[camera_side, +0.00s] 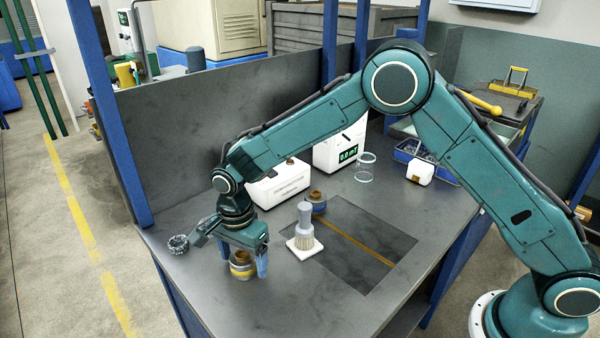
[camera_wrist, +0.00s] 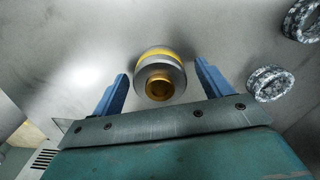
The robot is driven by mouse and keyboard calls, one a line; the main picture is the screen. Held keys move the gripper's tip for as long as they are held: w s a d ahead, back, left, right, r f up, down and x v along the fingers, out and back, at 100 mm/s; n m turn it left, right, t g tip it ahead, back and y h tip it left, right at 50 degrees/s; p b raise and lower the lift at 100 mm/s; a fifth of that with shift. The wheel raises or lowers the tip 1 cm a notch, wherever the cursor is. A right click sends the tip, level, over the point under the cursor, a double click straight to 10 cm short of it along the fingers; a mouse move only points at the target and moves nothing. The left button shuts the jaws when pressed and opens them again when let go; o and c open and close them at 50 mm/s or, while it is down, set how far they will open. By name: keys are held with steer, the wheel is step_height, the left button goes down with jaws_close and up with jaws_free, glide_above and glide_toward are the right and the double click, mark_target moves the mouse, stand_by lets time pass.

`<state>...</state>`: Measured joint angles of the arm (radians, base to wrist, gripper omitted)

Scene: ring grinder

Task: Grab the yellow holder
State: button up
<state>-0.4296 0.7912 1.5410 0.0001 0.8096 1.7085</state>
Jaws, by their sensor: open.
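The yellow holder (camera_side: 242,266) is a short round piece with a grey body, a yellow band and a brass-coloured top. It stands on the grey table near its left front edge. In the wrist view the holder (camera_wrist: 158,74) lies between and slightly beyond the tips of my blue fingers. My gripper (camera_side: 244,262) is at the holder, with one finger on each side. In the wrist view my gripper (camera_wrist: 160,75) is open, with a visible gap between each finger and the holder. My gripper partly hides the holder's top in the side view.
Grey speckled rings (camera_side: 178,244) lie left of the holder, also in the wrist view (camera_wrist: 268,84). A brush on a white base (camera_side: 304,242) stands to the right. A similar holder (camera_side: 317,200) stands behind it. White boxes (camera_side: 280,183) and a glass (camera_side: 365,167) are farther back.

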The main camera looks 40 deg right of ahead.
mark_target(242, 253)
steer(key=shift+f, duration=0.25)
steer(key=shift+c, duration=0.2)
steer(key=shift+r, duration=0.1)
steer(key=c, duration=1.5)
steer(key=shift+c, duration=0.2)
steer(key=shift+r, duration=0.2)
step_height(242, 253, up, 20)
steer(key=shift+f, duration=0.15)
